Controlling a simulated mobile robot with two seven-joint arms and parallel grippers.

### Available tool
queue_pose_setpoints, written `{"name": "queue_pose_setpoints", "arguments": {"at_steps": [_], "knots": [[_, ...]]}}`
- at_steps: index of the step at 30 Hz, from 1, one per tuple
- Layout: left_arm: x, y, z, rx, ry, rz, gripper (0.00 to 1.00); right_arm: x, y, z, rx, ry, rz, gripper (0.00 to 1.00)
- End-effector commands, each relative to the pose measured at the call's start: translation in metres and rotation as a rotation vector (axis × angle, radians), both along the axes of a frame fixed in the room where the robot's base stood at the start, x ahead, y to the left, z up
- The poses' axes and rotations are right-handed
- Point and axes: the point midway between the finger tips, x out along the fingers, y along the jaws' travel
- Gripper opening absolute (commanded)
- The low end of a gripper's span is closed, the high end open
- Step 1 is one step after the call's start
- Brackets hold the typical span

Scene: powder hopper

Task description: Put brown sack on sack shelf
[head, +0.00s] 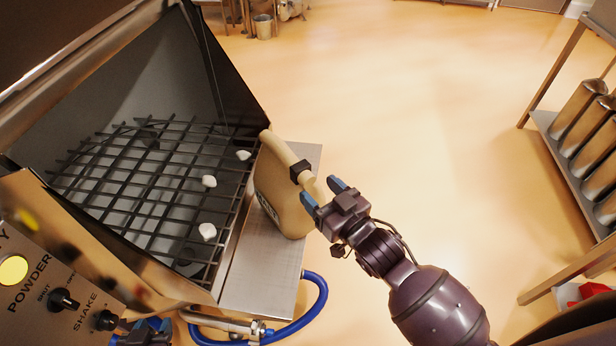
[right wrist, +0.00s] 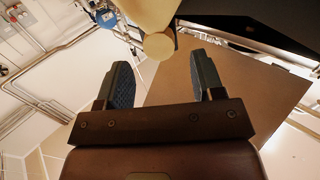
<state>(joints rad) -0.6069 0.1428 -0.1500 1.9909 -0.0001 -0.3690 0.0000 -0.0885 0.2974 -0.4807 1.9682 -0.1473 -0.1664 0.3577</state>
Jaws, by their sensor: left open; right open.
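The brown sack (head: 279,193) stands on a steel ledge (head: 262,278) against the right side of the hopper. Its rolled top carries a black clip (head: 300,172), and a dark label is partly visible. My right gripper (head: 324,194) is open and empty just right of the sack, its fingers pointing at it. In the right wrist view the tan roll end (right wrist: 158,45) lies ahead of the open fingers (right wrist: 162,82), apart from them. My left gripper (head: 143,331) is partly visible at the bottom edge, below the control panel. I cannot tell which surface is the sack shelf.
The hopper's black grid (head: 150,180) holds several white lumps. A control panel (head: 55,285) is at lower left. A blue hose (head: 318,305) loops below the ledge. A steel rack (head: 560,140) with metal cylinders stands at right. The floor between is clear.

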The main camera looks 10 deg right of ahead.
Motion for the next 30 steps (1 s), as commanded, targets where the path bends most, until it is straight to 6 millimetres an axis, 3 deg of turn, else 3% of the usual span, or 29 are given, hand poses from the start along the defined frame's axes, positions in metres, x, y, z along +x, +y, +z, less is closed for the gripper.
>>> {"name": "queue_pose_setpoints", "arguments": {"at_steps": [3, 9, 20, 23, 25, 30], "knots": [[0.0, 0.0, 0.0, 0.0, -0.001, 0.0, 0.43, -0.02, -0.01, 0.0, -0.001, 0.002, 0.0, 0.62], [0.002, 0.0, 0.001, 0.0, -0.004, -0.002, 0.43, -0.039, -0.021, 0.0, -0.001, 0.0, 0.0, 0.62], [0.005, -0.001, 0.002, 0.0, -0.01, -0.004, 0.43, -0.047, -0.027, -0.004, -0.005, 0.011, -0.014, 0.62], [0.005, -0.001, 0.002, 0.0, -0.01, -0.004, 0.43, -0.053, -0.046, -0.025, -0.026, 0.069, -0.078, 0.62], [0.005, -0.001, 0.002, -0.001, -0.01, -0.003, 0.43, -0.063, -0.068, -0.049, -0.053, 0.138, -0.149, 0.62], [0.005, -0.001, 0.002, -0.001, -0.009, -0.003, 0.43, -0.106, -0.128, -0.113, -0.141, 0.341, -0.322, 0.62]]}}
